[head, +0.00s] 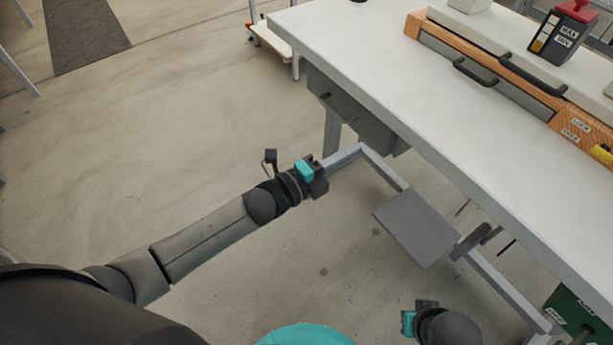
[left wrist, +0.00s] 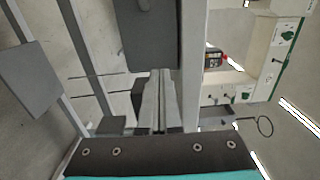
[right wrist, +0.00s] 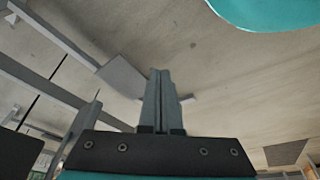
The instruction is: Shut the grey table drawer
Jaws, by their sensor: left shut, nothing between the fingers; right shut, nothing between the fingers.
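The grey drawer (head: 352,110) hangs under the near left edge of the white table, with a small dark handle (head: 325,96) on its face. How far it stands open I cannot tell. In the left wrist view the dark grey box at the top (left wrist: 150,40) looks like the drawer, just beyond the fingertips. My left gripper (head: 322,178) is shut and empty, below and left of the drawer; no contact shows. Its closed fingers show in the left wrist view (left wrist: 158,100). My right gripper (head: 427,304) is shut and empty, low over the floor, away from the drawer.
Below are the table frame and a grey plate (head: 415,228). A white cart (head: 272,45) stands behind.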

